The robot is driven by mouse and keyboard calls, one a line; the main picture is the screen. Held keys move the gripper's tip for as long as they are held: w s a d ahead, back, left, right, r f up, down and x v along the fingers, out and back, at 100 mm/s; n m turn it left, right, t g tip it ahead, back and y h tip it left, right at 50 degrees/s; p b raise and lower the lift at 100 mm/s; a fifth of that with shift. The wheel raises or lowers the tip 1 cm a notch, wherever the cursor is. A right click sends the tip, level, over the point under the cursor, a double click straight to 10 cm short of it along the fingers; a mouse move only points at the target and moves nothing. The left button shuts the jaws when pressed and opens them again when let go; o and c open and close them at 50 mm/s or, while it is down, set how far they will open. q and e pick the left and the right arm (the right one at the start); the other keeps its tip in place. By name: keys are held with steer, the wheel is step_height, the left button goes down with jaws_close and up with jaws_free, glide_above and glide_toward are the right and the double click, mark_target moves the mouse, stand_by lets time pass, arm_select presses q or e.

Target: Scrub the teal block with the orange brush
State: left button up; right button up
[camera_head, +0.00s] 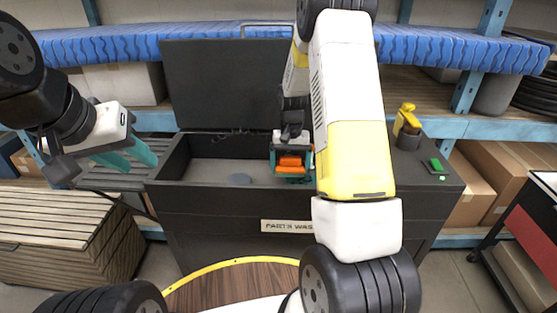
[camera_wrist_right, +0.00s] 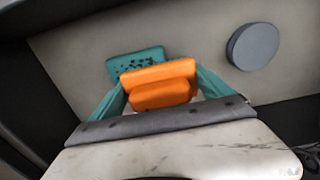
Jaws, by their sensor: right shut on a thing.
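The orange brush (camera_head: 290,161) is held inside the dark parts washer. In the right wrist view the brush (camera_wrist_right: 158,85) sits between the teal fingers of my right gripper (camera_wrist_right: 160,90), which is shut on it. The teal block (camera_wrist_right: 120,66), with dark specks on its face, lies on the basin floor just beyond the brush. The brush overlaps part of the block, and I cannot tell whether they touch. In the head view the block is hard to tell from the teal fingers of my right gripper (camera_head: 291,163). My left gripper (camera_head: 127,156) is open and empty, left of the washer.
The washer's basin wall (camera_head: 165,160) surrounds the right gripper, and its lid (camera_head: 225,85) stands raised behind. A grey disc (camera_head: 240,179) lies on the basin floor to the left. A wooden crate (camera_head: 65,235) is at lower left.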

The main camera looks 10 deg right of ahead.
mark_target(291, 157)
steer(key=shift+r, duration=2.25)
